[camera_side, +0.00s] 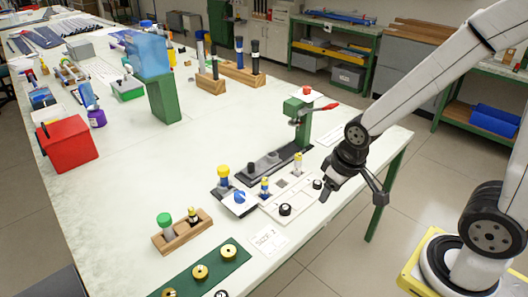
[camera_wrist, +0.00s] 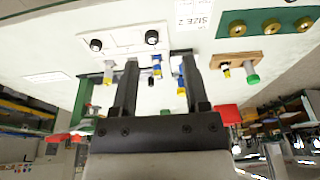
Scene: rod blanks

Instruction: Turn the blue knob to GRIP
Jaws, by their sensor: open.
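The blue knob (camera_side: 239,197) sits on a small pale plate near the right front of the white table, in the side view. Its label and pointer are too small to read. My gripper (camera_side: 352,194) is open and empty. It hangs at the table's right edge, well to the right of the knob and apart from it. In the wrist view the open fingers of my gripper (camera_wrist: 158,62) spread apart, with small blue and yellow parts showing beyond them. I cannot tell which of those is the knob.
A white panel (camera_side: 270,209) with black knobs lies between knob and gripper. A green press (camera_side: 304,122) with a red-tipped lever stands behind. A yellow-topped blue post (camera_side: 223,175) is close behind the knob. A wooden block (camera_side: 182,236) stands at front left. The table's middle is clear.

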